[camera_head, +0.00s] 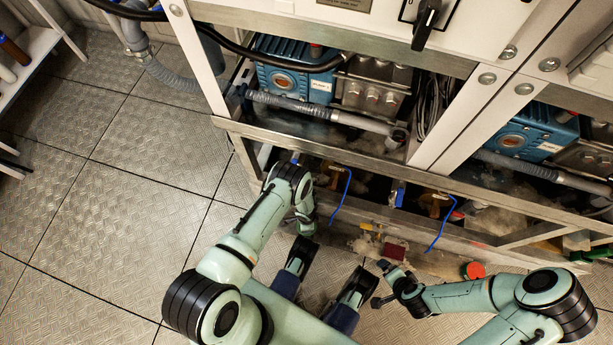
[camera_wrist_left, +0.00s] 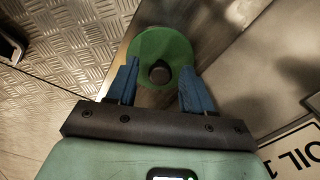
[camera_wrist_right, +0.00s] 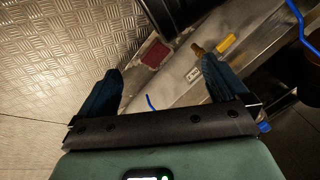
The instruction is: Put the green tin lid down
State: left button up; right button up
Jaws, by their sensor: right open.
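The green tin lid (camera_wrist_left: 148,44), a round disc with a dark knob in its middle, shows in the left wrist view. It lies between the blue fingertips of my left gripper (camera_wrist_left: 160,72), which look shut on its opposite edges. The head view does not show the lid. My right gripper (camera_wrist_right: 160,75) is open and empty in the right wrist view.
A white plate lettered "OIL 1" (camera_wrist_left: 297,157) lies at the lower right of the left wrist view. The machine frame (camera_head: 340,152) runs across the head view. A red block (camera_wrist_right: 155,54) and yellow handle (camera_wrist_right: 227,43) are near my right gripper. The tread-plate floor (camera_head: 130,215) is open at left.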

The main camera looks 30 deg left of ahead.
pick_arm(q)
notch_tip(320, 180, up, 12)
jog(key=p, duration=0.9)
jog(key=shift+r, duration=0.2)
pick_arm(e)
jog(key=s+a+r+g+y, duration=0.1)
jog(key=s+a+r+g, duration=0.2)
jog(key=s+r, duration=0.7)
jog(key=shift+s+a+n+g+y, duration=0.4)
jog(key=shift+s+a, duration=0.1)
jog(key=shift+a, duration=0.45)
pick_arm(q)
jog(key=s+d+r+n+h+p, duration=0.1)
jog(key=s+r+n+p, duration=0.2)
jog(key=r, duration=0.7)
jog(key=s+d+r+n+h+p, duration=0.1)
jog(key=s+r+n+p, duration=0.3)
jog(key=s+r+n, duration=0.3)
jog(key=s+d+r+n+g+h+p, duration=0.1)
jog(key=s+r+n+p, duration=0.3)
jog(key=r, duration=0.9)
jog(key=shift+s+d+r+n+h, duration=0.35)
jog(key=shift+s+d, duration=0.25)
jog(key=shift+s, duration=0.3)
pick_arm(e)
notch_tip(320, 180, up, 10)
jog(key=w, duration=0.1)
jog(key=shift+w+r, duration=0.15)
jog(key=shift+w, duration=0.05)
